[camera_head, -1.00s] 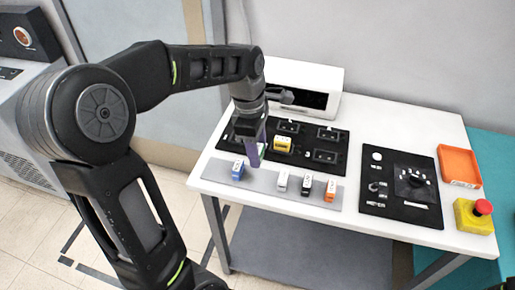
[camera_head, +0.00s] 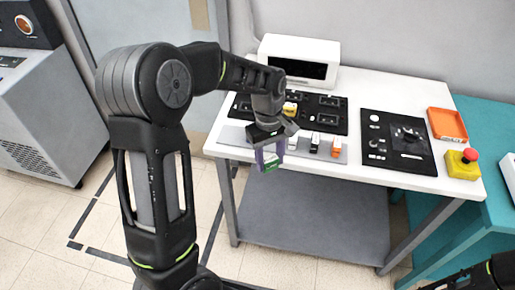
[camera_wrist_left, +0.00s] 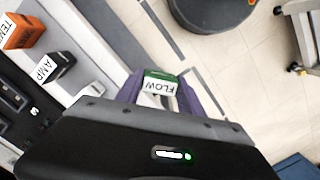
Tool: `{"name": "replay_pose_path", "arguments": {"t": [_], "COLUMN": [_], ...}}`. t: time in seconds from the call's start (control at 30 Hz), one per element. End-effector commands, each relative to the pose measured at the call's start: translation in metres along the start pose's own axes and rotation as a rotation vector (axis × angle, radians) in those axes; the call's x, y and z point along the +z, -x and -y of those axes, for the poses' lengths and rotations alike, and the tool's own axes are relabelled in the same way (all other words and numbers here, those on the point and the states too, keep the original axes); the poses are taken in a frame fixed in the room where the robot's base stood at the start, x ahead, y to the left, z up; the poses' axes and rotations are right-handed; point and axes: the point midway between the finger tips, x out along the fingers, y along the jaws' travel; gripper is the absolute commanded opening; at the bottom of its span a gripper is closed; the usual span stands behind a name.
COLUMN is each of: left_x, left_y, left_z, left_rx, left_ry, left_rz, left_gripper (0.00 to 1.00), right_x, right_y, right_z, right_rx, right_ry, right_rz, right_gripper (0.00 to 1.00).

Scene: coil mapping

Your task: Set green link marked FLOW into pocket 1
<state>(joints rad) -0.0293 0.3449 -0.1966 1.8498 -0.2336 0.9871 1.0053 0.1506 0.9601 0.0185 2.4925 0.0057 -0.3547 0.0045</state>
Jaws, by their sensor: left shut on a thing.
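The green link marked FLOW (camera_wrist_left: 160,84) is between the purple fingers of my left gripper (camera_wrist_left: 162,95), its label upside down in the wrist view. In the head view, my left gripper (camera_head: 268,157) is shut on the green link (camera_head: 271,162), in front of the table's front edge and above the floor. The black pocket board (camera_head: 341,128) lies farther back on the table. A yellow link (camera_head: 290,108) sits on it, and other pockets look empty. The pocket numbers are too small to read. My right gripper is out of view.
A grey strip (camera_head: 336,154) along the table's front holds a white link (camera_head: 292,143), a black AMP link (camera_head: 314,143) and an orange link (camera_head: 336,147). A black panel (camera_head: 398,157), an orange tray (camera_head: 446,125) and a red-topped yellow box (camera_head: 462,165) stand to the right.

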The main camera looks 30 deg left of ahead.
Motion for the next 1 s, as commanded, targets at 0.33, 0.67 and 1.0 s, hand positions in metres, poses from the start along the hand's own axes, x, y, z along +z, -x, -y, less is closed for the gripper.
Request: {"name": "replay_pose_path", "arguments": {"t": [0.33, 0.67, 1.0], "left_x": [0.033, 0.039, 0.039], "left_y": [-0.104, -0.122, -0.122], "left_z": [-0.046, -0.051, -0.051], "left_rx": [-0.102, -0.118, -0.117], "left_ry": [-0.846, -1.016, -1.014], "left_rz": [0.006, 0.005, 0.006], "left_gripper": [0.05, 0.05, 0.05], "right_x": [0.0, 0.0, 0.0], "right_y": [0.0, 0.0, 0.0], "right_z": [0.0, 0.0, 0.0], "right_rx": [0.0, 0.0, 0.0], "right_ry": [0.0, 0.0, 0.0], "right_rz": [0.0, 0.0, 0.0], "right_gripper": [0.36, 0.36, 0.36]}}
